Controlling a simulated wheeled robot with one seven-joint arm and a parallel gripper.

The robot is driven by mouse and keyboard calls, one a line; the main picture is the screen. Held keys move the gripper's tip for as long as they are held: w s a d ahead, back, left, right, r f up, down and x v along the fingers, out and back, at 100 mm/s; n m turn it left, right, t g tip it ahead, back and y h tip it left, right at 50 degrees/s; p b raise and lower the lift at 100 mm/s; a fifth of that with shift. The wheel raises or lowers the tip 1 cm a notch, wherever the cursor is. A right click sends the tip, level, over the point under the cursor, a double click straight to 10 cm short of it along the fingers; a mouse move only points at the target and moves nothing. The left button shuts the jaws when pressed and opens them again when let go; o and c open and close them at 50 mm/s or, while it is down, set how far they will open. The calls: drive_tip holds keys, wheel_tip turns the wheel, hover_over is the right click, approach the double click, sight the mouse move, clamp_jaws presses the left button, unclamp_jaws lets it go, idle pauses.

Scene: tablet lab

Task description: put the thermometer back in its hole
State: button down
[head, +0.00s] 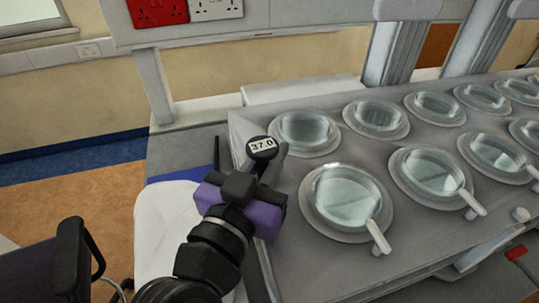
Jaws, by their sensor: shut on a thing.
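The thermometer (262,146) has a round black head with a display that reads 37.0. My gripper (266,166) is shut on it at the left end of the grey bench top. The thermometer's head shows just beyond the jaws. Its stem is hidden behind my gripper, so I cannot tell whether the tip touches anything. I cannot make out the thermometer's hole; my gripper and arm cover part of the bench's left end.
Two rows of round glass vessels stand sunk in the grey bench top (417,252). The nearest vessel (347,196) is right of my gripper, with a pale handle. A white knob (521,214) is at right. A dark chair (62,262) stands at lower left.

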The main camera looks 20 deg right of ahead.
idle(0.3)
drive_tip(key=c, duration=1.3)
unclamp_jaws()
drive_tip(key=shift+b+v, duration=0.9)
drive_tip(key=shift+v, duration=3)
drive_tip(key=shift+f, duration=0.1)
